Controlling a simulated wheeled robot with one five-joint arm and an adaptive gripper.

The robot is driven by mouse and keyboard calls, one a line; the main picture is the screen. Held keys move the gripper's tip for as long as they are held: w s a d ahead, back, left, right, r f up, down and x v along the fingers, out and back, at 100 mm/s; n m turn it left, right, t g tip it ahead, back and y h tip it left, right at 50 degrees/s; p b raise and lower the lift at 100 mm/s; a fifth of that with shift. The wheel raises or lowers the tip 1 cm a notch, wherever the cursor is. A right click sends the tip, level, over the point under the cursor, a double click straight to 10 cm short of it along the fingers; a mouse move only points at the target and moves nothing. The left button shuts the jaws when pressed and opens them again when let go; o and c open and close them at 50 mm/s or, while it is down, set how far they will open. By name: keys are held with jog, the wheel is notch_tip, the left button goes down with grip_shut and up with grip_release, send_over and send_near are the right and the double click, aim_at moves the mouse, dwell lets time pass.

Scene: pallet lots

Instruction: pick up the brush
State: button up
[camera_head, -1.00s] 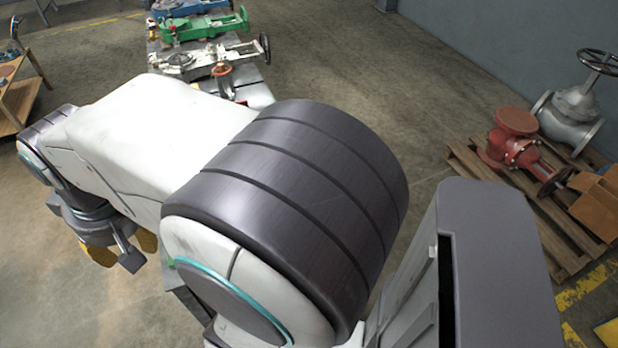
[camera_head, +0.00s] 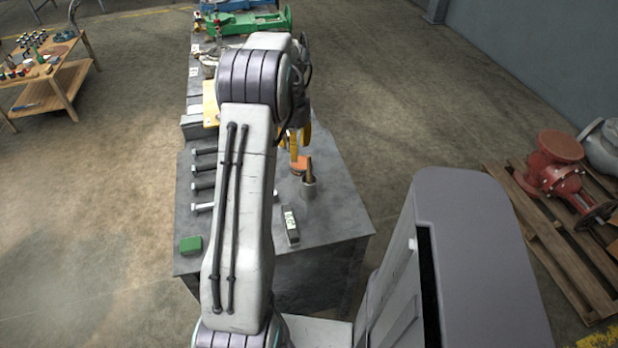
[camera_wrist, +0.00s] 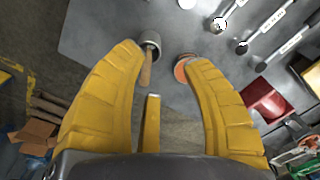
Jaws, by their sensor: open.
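A wooden handle (camera_head: 309,169), seemingly the brush, stands upright in a small grey cup (camera_head: 309,190) on the grey workbench (camera_head: 340,212). The wrist view also shows the handle (camera_wrist: 146,70) and the cup (camera_wrist: 150,39), beside the tip of the left yellow finger; the brush's other end is hidden in the cup. My gripper (camera_wrist: 166,58) is open with its yellow fingers spread and nothing held between them. In the head view my gripper (camera_head: 297,140) hangs above the bench, just behind the cup and partly hidden by my arm.
An orange round item (camera_head: 299,165) lies close behind the cup. A dark labelled box (camera_head: 291,227) lies in front of the cup. The bench's right front is clear.

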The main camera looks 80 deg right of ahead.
aim_at(309, 156)
jog(key=shift+m, duration=0.5)
jog(key=s+f, duration=0.1)
jog(key=f, duration=0.1)
jog(key=s+d+f, duration=0.1)
jog(key=f, duration=0.2)
jog(key=s+d+f, duration=0.1)
jog(key=f, duration=0.1)
jog(key=shift+s+f, duration=0.15)
jog(key=shift+s, duration=0.25)
jog(key=shift+f, duration=0.85)
jog(key=shift+c, duration=0.3)
grip_shut()
